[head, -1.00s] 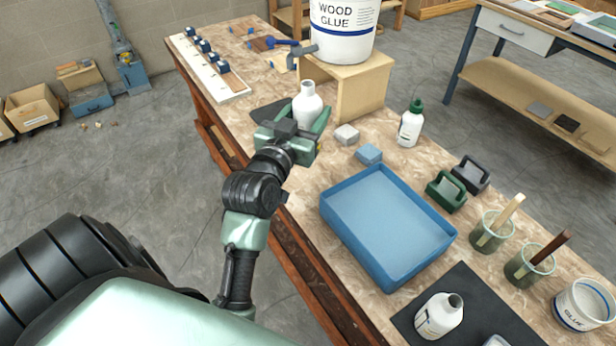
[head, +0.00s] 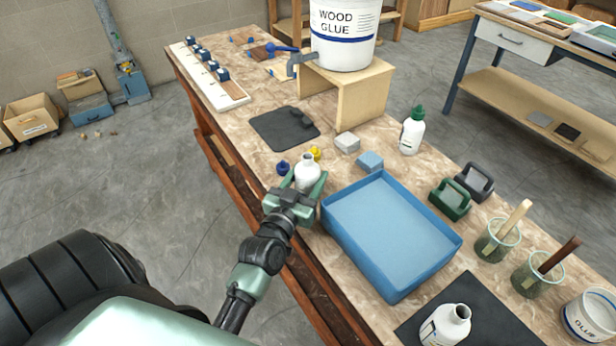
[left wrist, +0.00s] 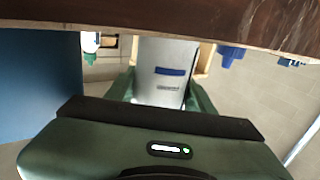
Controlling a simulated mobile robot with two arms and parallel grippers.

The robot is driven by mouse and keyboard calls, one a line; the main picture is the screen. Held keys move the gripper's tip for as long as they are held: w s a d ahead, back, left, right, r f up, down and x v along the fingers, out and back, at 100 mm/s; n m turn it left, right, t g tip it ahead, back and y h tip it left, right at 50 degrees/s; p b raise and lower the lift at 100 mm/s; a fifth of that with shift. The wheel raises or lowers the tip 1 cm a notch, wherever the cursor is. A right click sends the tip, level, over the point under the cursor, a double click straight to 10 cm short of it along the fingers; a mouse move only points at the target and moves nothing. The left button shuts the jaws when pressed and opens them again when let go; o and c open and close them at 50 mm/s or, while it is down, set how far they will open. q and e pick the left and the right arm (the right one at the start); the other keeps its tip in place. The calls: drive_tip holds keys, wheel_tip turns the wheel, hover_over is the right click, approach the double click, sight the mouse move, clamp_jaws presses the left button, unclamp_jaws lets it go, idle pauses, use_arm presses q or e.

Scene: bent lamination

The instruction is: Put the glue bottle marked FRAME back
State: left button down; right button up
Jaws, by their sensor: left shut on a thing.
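My left gripper (head: 295,190) is shut on an open-necked white bottle (head: 307,172), which is upright, left of the blue tray and near the table's front edge. In the left wrist view the held bottle (left wrist: 168,75) shows a blue stripe and small lettering I cannot read. I cannot tell whether its base touches the table. A second open white bottle (head: 446,325) stands on the near dark mat (head: 490,300). A white bottle with a green cap (head: 412,132) stands behind the tray. I cannot read FRAME on any bottle. My right gripper is out of view.
A blue cap (head: 283,168) and a yellow cap (head: 314,153) lie close to the held bottle. The blue tray (head: 340,240) is just to its right. Sanding blocks, brush pots and a wood glue bucket (head: 345,35) stand farther off.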

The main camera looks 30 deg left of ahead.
use_arm(q)
drive_tip(key=shift+r, duration=0.1)
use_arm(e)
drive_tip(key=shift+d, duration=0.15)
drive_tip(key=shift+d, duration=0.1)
use_arm(q)
drive_tip(key=shift+f, duration=0.2)
drive_tip(key=c, duration=0.8)
unclamp_jaws()
drive_tip(key=shift+c, duration=0.2)
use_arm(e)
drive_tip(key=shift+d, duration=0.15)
use_arm(q)
drive_tip(key=shift+r, duration=0.25)
drive_tip(key=s+d+b, duration=0.1)
drive_tip(key=s+d, duration=0.1)
drive_tip(key=s, duration=0.9)
drive_tip(key=shift+s+d, duration=0.25)
drive_tip(key=shift+s, duration=0.15)
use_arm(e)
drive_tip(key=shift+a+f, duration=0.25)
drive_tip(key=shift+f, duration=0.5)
